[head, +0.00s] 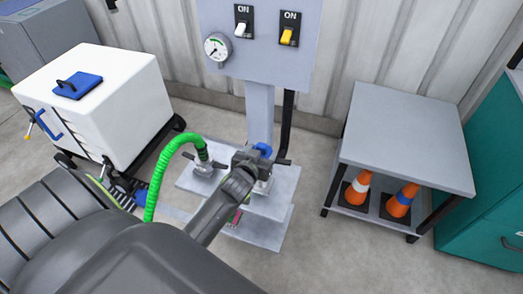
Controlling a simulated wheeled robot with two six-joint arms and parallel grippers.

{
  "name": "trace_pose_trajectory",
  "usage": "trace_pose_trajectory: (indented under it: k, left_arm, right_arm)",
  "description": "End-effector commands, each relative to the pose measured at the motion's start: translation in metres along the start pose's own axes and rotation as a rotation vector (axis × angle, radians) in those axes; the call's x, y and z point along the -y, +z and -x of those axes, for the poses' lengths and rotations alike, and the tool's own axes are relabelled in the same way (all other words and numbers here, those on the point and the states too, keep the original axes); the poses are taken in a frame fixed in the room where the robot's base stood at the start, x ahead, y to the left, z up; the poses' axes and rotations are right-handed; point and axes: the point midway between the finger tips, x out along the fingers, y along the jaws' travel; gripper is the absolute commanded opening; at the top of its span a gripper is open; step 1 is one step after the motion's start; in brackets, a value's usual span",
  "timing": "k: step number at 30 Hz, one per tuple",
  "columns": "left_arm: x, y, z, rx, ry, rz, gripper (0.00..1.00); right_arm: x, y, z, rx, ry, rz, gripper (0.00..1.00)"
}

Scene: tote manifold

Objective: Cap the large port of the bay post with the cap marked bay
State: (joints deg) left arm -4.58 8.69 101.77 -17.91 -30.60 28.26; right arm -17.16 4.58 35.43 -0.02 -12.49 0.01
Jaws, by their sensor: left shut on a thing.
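My left gripper (262,160) is low in front of the grey post (260,112), above the stepped grey base plate (262,232). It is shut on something. A small blue piece (263,149) shows at its fingers, probably a cap; no marking is readable. The gripper and arm hide most of the port area below, so I cannot tell whether the blue piece touches a port. A green hose (158,180) arcs to a fitting (204,163) on the plate, left of the gripper. My right gripper is not in view.
The post's panel carries a gauge (216,47), a white switch (241,29) and a yellow switch (287,36). A white tote (95,105) on a cart stands left. A grey table (405,135) with two cones below stands right. The floor between post and table is clear.

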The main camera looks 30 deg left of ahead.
Motion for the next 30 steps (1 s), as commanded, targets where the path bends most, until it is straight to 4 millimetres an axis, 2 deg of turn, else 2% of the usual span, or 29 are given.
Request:
trace_pose_trajectory:
  k: [3, 18, 26, 30]
  left_arm:
    - [-0.001, 0.011, -0.004, -0.002, 0.001, 0.0, 0.33]
    - [-0.001, 0.043, -0.016, -0.002, 0.002, 0.001, 0.33]
    - [-0.001, 0.059, -0.022, -0.002, 0.002, 0.001, 0.33]
    - [-0.001, 0.069, -0.025, -0.002, 0.002, 0.001, 0.33]
  right_arm:
    - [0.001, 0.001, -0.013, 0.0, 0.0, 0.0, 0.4]
    - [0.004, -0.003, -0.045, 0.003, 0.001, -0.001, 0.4]
    - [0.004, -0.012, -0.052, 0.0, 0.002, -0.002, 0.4]
    - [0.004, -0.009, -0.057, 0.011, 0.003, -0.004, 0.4]
